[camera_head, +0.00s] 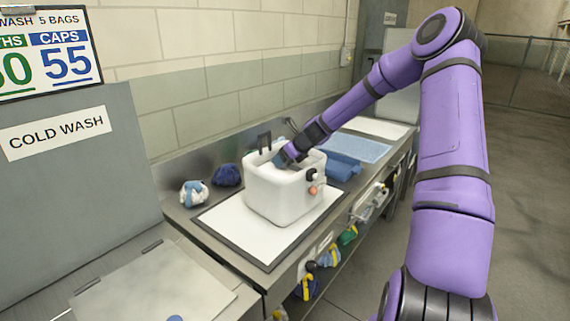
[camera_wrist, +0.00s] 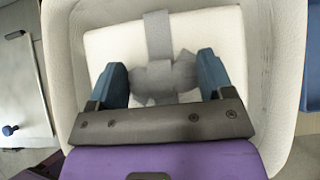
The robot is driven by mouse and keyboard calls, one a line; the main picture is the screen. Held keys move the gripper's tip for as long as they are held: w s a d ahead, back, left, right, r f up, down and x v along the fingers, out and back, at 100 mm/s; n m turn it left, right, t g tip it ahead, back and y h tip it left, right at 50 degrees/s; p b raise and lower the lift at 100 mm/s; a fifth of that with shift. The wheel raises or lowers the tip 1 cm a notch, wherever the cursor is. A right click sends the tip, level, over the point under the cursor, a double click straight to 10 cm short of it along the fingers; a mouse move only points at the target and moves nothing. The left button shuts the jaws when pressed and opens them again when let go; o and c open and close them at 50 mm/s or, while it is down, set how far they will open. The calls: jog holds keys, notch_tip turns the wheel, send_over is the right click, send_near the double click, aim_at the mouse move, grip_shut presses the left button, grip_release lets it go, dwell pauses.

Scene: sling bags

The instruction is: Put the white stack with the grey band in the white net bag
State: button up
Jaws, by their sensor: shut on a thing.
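The white stack (camera_wrist: 115,48) with the grey band (camera_wrist: 159,35) lies inside a white open-topped container in the wrist view. This looks like the white bag (camera_head: 272,198), standing upright on a white mat in the head view; I cannot make out any net weave. My gripper (camera_wrist: 163,75) has its blue fingers on either side of the band's gathered grey knot and is shut on it. In the head view my gripper (camera_head: 281,159) reaches down into the bag's opening. The bag's walls hide most of the stack there. I cannot tell whether the stack rests on the bottom.
A white and blue bundle (camera_head: 193,193) and a dark blue bundle (camera_head: 228,175) lie left of the bag. A tiled wall (camera_head: 230,95) stands close behind.

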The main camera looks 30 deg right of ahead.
jog(key=shift+f, duration=1.2)
jog(key=shift+f, duration=0.6)
jog(key=o, duration=1.7)
jog(key=shift+o, duration=0.2)
jog(key=shift+r, duration=0.1)
